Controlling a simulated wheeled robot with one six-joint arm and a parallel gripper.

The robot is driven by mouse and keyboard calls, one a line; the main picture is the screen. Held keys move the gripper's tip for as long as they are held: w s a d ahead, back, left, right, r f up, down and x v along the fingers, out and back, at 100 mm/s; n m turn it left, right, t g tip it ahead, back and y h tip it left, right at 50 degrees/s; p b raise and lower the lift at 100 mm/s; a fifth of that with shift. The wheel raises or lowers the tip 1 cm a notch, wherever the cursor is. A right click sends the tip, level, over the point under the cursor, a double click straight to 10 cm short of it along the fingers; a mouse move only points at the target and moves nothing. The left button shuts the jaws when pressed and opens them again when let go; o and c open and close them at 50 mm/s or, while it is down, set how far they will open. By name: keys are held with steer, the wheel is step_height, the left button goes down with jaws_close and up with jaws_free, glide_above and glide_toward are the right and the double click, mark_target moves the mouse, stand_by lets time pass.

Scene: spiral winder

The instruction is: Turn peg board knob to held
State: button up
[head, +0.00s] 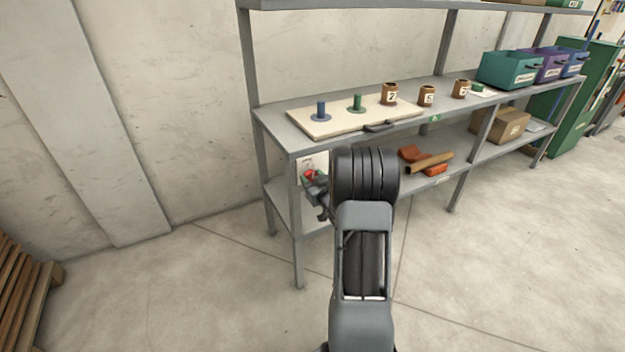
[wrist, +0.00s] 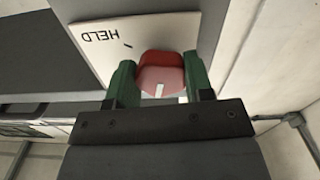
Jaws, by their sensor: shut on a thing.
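In the head view the red knob (head: 309,174) shows small at the shelf's left front leg. My gripper (wrist: 160,84) has its green fingers on both sides of the knob, shut on it. The white pointer line is towards the gripper side, away from the HELD word. The peg board (head: 340,120) lies on the upper shelf.
A blue peg (head: 320,112) and a green peg (head: 357,103) stand on the board. Brown numbered cups (head: 389,94) stand behind and to the right. Orange pieces and a brown tube (head: 429,162) lie on the lower shelf. The floor in front is clear.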

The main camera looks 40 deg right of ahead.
steer(key=m, duration=0.5)
steer(key=shift+a+r+m+p, duration=0.1)
steer(key=shift+m+p, duration=0.2)
steer(key=shift+p, duration=0.1)
steer(key=m+p, duration=0.1)
steer(key=m, duration=0.4)
steer(key=shift+m, duration=0.3)
steer(key=m+p, duration=0.2)
steer(key=m, duration=0.3)
steer(key=shift+r, duration=0.1)
steer(key=m+p, duration=0.2)
steer(key=m, duration=0.3)
steer(key=shift+m, duration=0.4)
steer(key=o, duration=0.9)
steer(key=s, duration=0.4)
steer(key=s+a+p, duration=0.1)
steer(key=s, duration=0.4)
steer(key=s+a, duration=0.1)
steer(key=s, duration=0.3)
steer(key=shift+s, duration=0.35)
